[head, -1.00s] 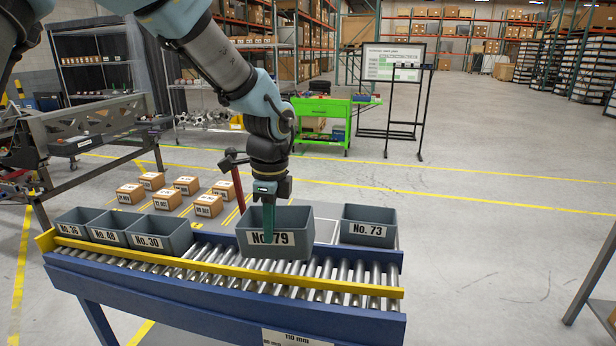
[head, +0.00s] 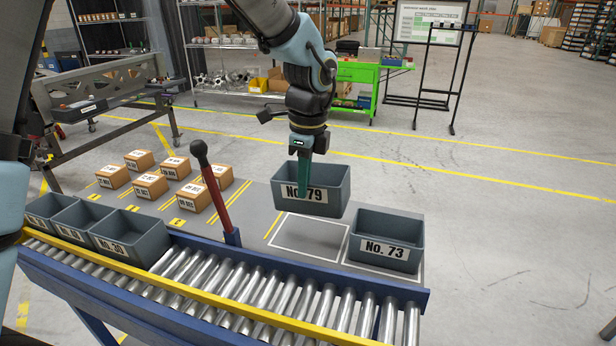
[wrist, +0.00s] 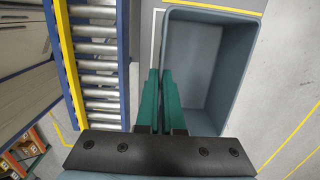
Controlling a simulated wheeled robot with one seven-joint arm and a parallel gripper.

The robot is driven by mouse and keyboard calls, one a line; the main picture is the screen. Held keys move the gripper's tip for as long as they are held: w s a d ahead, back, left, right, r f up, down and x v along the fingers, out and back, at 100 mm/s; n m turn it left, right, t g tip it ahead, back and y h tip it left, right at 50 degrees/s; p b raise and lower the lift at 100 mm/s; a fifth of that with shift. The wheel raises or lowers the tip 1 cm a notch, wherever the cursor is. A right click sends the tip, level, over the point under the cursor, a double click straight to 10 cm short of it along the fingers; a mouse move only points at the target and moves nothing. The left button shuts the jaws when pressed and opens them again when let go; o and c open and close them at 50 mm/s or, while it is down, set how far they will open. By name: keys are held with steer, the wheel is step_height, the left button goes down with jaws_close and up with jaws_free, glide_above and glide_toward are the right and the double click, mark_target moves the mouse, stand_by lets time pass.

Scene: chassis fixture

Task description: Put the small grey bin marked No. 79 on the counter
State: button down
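The small grey bin No. 79 (head: 338,195) hangs level in my gripper above the grey counter (head: 308,236), a little behind a white-outlined empty rectangle. My gripper (head: 304,190) is shut on the bin's near wall, with one green finger outside and partly across the label. In the wrist view my two green fingers (wrist: 160,95) are close together at the bin's left wall, and the bin (wrist: 205,65) is empty inside. The bin's underside and its exact height above the counter cannot be seen.
Bin No. 73 (head: 385,240) stands just right of the outlined rectangle. A red lever with a black knob (head: 215,195) rises to the left. Several labelled cartons (head: 150,186) sit farther left. The roller conveyor (head: 250,300) runs in front, with bin No. 30 (head: 130,238) among others at left.

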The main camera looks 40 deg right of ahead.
mark_target(304, 213)
steer(key=shift+f+b, duration=1.8)
steer(key=shift+f, duration=0.1)
steer(key=shift+f+b, duration=0.65)
steer(key=shift+f, duration=0.9)
steer(key=shift+s, duration=0.1)
steer(key=shift+s+d+t+b, duration=0.2)
steer(key=shift+s+t+b, duration=0.05)
steer(key=shift+t+b, duration=0.15)
steer(key=shift+y, duration=0.3)
steer(key=shift+w+a+p, duration=0.25)
steer(key=shift+w+p, duration=0.05)
steer(key=shift+p, duration=0.05)
steer(key=shift+r+p, duration=0.1)
steer(key=shift+p, duration=0.35)
